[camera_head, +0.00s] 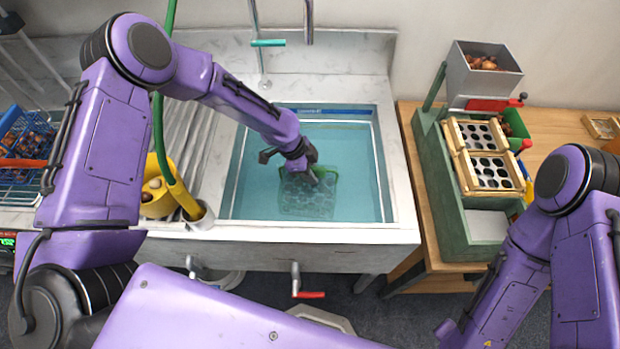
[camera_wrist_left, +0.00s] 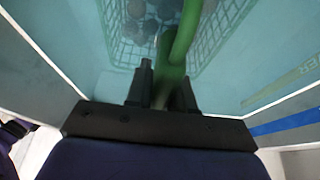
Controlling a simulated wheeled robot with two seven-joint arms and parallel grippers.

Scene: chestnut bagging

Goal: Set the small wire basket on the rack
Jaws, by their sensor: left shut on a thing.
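The small wire basket (camera_head: 308,196) is green and sits in the blue water of the sink, below my left gripper. My left gripper (camera_head: 312,176) is shut on its green handle, which also shows between the fingers in the left wrist view (camera_wrist_left: 180,50). In that view the basket's mesh (camera_wrist_left: 222,35) holds several dark round things, blurred by the water. A blue wire rack or basket (camera_head: 28,133) with brown nuts stands at the far left; I cannot tell whether it is the task's rack. My right gripper is out of the picture.
The sink rim (camera_head: 405,190) surrounds the water. A faucet (camera_head: 264,60) rises behind it. A ridged drainboard (camera_head: 200,140) and yellow container (camera_head: 158,203) are at its left. A green machine (camera_head: 440,190) with a hopper stands on the wooden table (camera_head: 560,128) at right.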

